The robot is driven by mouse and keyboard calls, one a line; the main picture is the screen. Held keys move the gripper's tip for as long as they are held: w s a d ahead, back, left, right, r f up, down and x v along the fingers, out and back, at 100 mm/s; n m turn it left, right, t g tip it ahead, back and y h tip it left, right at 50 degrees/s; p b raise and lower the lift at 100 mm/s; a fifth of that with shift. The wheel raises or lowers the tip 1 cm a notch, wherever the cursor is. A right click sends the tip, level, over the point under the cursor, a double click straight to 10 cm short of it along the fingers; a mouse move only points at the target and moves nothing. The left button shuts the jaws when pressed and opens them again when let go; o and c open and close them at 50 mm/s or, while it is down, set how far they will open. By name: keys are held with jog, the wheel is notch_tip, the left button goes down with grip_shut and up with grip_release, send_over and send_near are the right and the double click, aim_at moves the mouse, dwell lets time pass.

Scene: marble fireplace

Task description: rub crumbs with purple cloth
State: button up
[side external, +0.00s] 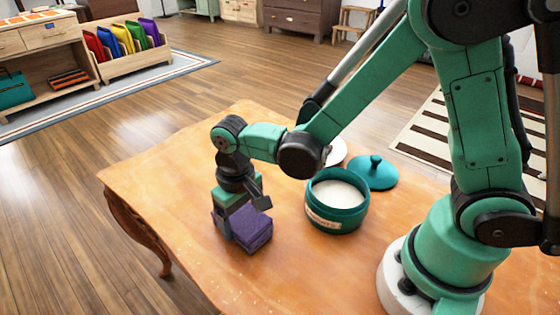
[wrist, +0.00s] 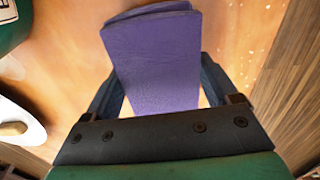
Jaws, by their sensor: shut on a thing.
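The purple cloth (side external: 250,229) is a folded, thick block at the near left part of the wooden table. My gripper (side external: 238,212) points down and is shut on it, with a finger on either side. In the wrist view the cloth (wrist: 155,60) sits between the two dark fingers and reaches beyond them. Small pale specks that look like crumbs (wrist: 240,45) lie on the tabletop to the right of the cloth in the wrist view. I cannot tell whether the cloth touches the table.
An open teal jar (side external: 337,214) with white contents stands right of my gripper. Its teal lid (side external: 372,172) lies behind it, beside a partly hidden white round object (side external: 336,152). The table (side external: 180,180) is clear to the left, and its edge is close to the cloth.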

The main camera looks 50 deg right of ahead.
jog(key=shift+a+f, duration=0.15)
jog(key=shift+a, duration=1.1)
jog(key=shift+a+r, duration=0.2)
jog(key=shift+a, duration=0.6)
jog(key=shift+d, duration=1.2)
jog(key=shift+d+f, duration=0.2)
jog(key=shift+d, duration=0.2)
jog(key=shift+d+r, duration=0.1)
jog(key=shift+d, duration=2.15)
notch_tip(320, 180, up, 8)
